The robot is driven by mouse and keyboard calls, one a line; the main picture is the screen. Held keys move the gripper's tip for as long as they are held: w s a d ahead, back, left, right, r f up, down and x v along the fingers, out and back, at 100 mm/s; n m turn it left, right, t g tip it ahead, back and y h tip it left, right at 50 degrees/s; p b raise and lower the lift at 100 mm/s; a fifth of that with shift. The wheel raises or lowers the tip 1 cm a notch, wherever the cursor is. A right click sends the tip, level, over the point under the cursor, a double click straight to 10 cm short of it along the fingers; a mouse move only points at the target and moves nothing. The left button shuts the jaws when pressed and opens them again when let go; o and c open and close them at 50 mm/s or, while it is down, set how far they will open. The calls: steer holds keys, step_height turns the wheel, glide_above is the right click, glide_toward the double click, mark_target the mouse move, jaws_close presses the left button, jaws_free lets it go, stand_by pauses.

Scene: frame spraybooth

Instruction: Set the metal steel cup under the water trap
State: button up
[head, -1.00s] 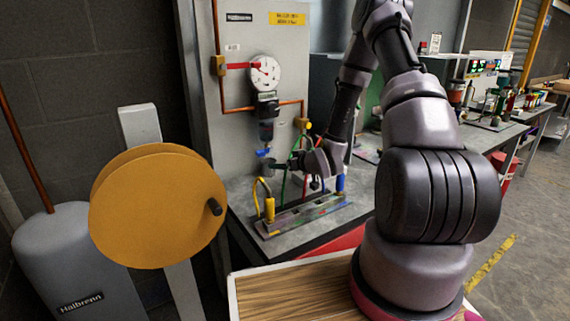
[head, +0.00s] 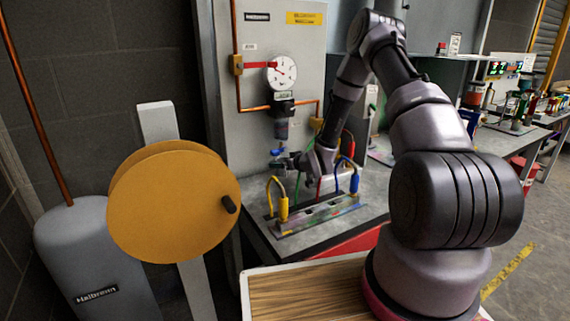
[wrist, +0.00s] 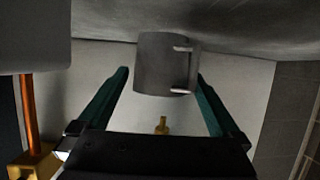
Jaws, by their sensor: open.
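The water trap (head: 282,128) is a dark bowl below the round gauge on the grey panel, with a blue valve (head: 278,151) at its lower end. My gripper (head: 280,164) is close below it, above the bench. In the wrist view the grey steel cup (wrist: 160,66) lies at the fingertips, its handle on the right side. The green fingers (wrist: 162,76) are spread, one to each side of the cup. A gap shows on the left; contact on the right is unclear. In the head view the cup is small and partly hidden by my gripper.
A board with yellow and blue plugs and looped cables (head: 318,215) lies on the bench (head: 262,228) in front of my gripper. Copper pipe (head: 237,85) runs along the panel. A large orange disc (head: 170,205) on a post stands at the left.

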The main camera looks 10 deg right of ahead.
steer(key=c, duration=1.2)
steer(key=o, duration=1.2)
steer(key=shift+s, duration=0.1)
steer(key=v, duration=1)
steer(key=shift+s+d+r, duration=0.2)
steer(key=shift+s, duration=0.05)
steer(key=shift+a, duration=0.1)
